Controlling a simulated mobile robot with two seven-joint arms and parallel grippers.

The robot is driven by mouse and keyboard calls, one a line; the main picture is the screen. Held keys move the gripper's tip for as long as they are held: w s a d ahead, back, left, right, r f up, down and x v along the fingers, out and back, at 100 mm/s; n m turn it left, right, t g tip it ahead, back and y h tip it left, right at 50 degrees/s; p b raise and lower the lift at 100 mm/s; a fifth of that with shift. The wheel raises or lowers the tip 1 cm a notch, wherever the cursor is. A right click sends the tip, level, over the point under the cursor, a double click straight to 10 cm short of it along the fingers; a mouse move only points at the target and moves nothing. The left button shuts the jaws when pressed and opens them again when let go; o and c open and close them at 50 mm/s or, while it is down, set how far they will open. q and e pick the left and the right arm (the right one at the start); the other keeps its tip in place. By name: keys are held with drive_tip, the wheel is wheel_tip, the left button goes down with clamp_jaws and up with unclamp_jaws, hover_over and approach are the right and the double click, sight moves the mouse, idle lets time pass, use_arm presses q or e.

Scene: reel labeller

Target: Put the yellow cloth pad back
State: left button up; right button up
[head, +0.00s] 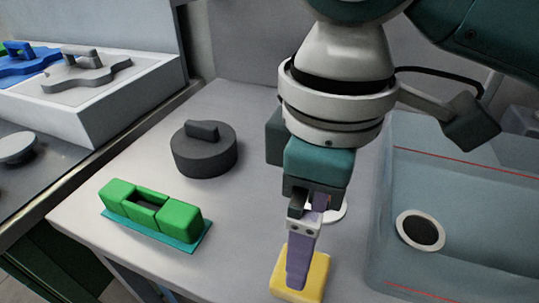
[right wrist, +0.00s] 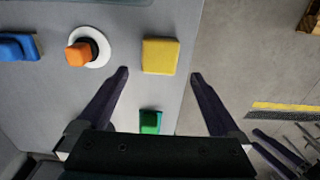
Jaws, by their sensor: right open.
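The yellow cloth pad (head: 318,277) is a small square block lying on the pale bench at its near edge. My right gripper (head: 298,278) points down over it and hides part of it in the head view. In the right wrist view the pad (right wrist: 160,56) shows between and a little beyond the two dark fingertips of the open gripper (right wrist: 160,75). There is a gap on both sides, and the gripper holds nothing. I cannot tell how high the fingertips are above the pad.
A blue-grey basin (head: 470,200) lies right. The right wrist view shows an orange knob (right wrist: 78,54) and a blue block (right wrist: 15,46).

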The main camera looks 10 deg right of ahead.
drive_tip(key=s+a+m+t+y, duration=0.1)
drive_tip(key=s+a+m+y, duration=0.1)
drive_tip(key=s+a+y, duration=0.25)
drive_tip(key=s+d+f+m+t+h, duration=0.1)
drive_tip(key=s+d+m, duration=0.1)
drive_tip(key=d, duration=0.2)
drive_tip(key=s+d+f+m+h, duration=0.1)
drive_tip(key=s+d+m+h, duration=0.1)
drive_tip(key=d, duration=0.3)
drive_tip(key=s+d+f+m+t+h, duration=0.1)
drive_tip(key=s+d+m, duration=0.2)
drive_tip(key=d, duration=0.1)
drive_tip(key=shift+s+d+t, duration=0.3)
drive_tip(key=shift+s+d, duration=0.05)
drive_tip(key=shift+d, duration=0.05)
idle(0.7)
